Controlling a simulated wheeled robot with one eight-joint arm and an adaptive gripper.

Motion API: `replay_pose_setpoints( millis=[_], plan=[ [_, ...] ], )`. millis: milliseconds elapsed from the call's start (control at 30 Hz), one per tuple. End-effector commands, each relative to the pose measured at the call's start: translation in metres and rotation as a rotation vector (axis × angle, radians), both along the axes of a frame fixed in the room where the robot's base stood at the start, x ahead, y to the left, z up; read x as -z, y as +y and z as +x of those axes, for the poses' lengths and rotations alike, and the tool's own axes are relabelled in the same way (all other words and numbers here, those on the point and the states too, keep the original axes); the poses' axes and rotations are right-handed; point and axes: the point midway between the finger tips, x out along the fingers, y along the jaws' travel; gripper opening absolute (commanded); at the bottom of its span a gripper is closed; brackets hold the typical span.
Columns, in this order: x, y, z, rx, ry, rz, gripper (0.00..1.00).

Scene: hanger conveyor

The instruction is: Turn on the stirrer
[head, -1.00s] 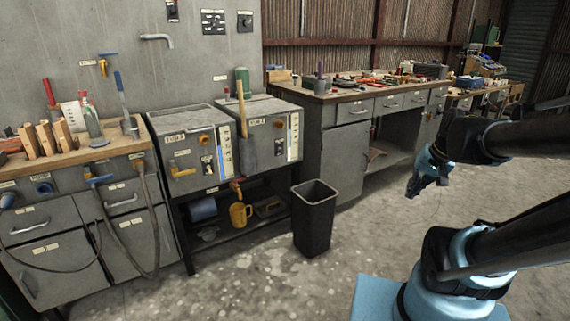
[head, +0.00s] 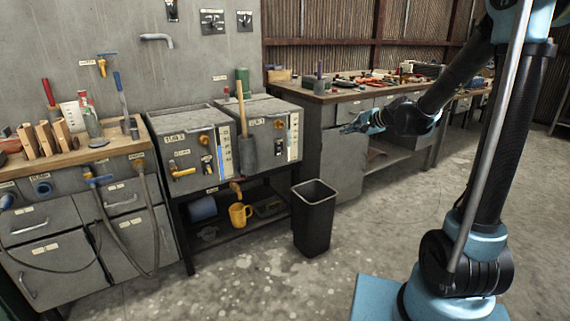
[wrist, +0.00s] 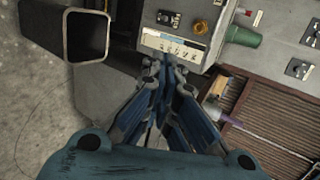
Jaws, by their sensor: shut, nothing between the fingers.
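Two grey box tanks stand side by side, a left tank (head: 172,136) and a right tank (head: 284,113), each with an orange knob, a black switch and small labels. The right tank's orange knob (head: 279,124) and black switch (head: 279,146) show on its front; in the wrist view so do its knob (wrist: 201,27) and switch (wrist: 168,18). The labels are too small to read, so I cannot tell which control is the stirrer's. My gripper (head: 346,128) is shut and empty, in the air right of the right tank, pointing left; it fills the lower wrist view (wrist: 160,78).
A black bin (head: 314,215) stands on the floor, in front of the tanks' right end. A wooden-handled tool (head: 241,108) stands at the right tank's front. Wall switches (head: 213,21) are above. A workbench (head: 340,94) with tools is behind my gripper.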

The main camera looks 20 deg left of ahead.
Motion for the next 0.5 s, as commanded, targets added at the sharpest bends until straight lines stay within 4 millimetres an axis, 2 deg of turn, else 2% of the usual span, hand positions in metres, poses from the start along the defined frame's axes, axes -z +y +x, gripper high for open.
replay_pose_setpoints(
  millis=[33,200,500],
  plan=[
    [0.002,0.013,0.012,0.009,0.013,0.038,0.00],
    [0.010,0.053,0.048,0.054,0.069,0.183,0.00],
    [0.040,0.118,0.099,0.131,0.196,0.434,0.00]
  ],
)
